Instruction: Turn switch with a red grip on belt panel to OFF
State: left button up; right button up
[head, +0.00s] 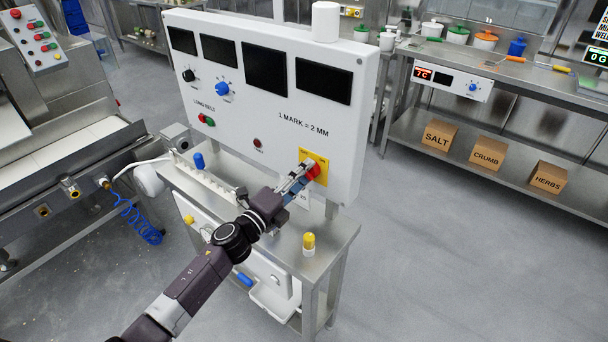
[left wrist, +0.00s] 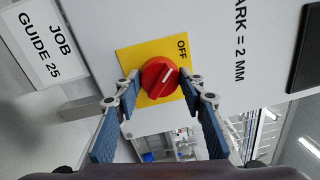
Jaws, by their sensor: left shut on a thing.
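The belt panel (head: 272,110) is a white upright box with dark displays. Its red-grip switch (head: 313,172) sits on a yellow plate (head: 321,160) at the lower right of the panel face. In the left wrist view the round red grip (left wrist: 160,77) shows between the fingertips, with a white mark slanting up and right, roughly towards the word OFF (left wrist: 182,47). My left gripper (head: 303,172) is shut on the red grip, one finger on each side; it also shows in the left wrist view (left wrist: 161,86). My right gripper is not in view.
A blue knob (head: 223,88), a black knob (head: 189,75) and small buttons (head: 206,120) are elsewhere on the panel. A steel table (head: 322,238) stands below, bearing a yellow-capped shaker (head: 309,243). A JOB GUIDE card (left wrist: 48,50) is beside the switch. Floor at right is clear.

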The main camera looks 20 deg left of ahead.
pick_arm(q)
jog(key=o, duration=1.2)
jog(key=shift+c, duration=0.2)
jog(key=shift+s, duration=0.1)
jog(key=v, duration=1.1)
jog(key=shift+s+a, duration=0.2)
jog(key=shift+s, duration=0.2)
